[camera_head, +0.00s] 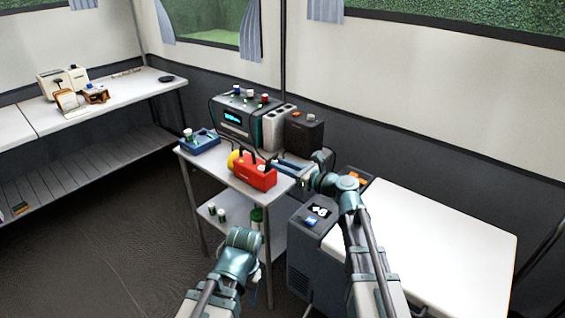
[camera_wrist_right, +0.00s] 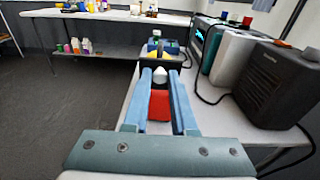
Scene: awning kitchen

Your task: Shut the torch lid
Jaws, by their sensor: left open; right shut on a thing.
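The torch (camera_head: 258,177) is a red, box-shaped body with a yellow round end at its left. It stands on the small white table, with dark parts on its top. In the right wrist view, its red body (camera_wrist_right: 160,104) shows between my fingers, with a yellow part behind. I cannot make out its lid clearly. My right gripper (camera_head: 277,164) is at the torch's right end, and its fingers (camera_wrist_right: 162,75) are closed on part of it. A small white-topped piece shows between the fingertips. My left gripper (camera_head: 243,238) is open and empty, low in front of the table; its fingers are hardly visible.
Behind the torch stand a dark device with a lit screen (camera_head: 238,122) and a dark box (camera_head: 304,131). A blue case (camera_head: 200,141) sits at the table's left. A cooler-like box (camera_head: 310,245) and white worktop (camera_head: 440,235) are at right. Cables run near the torch.

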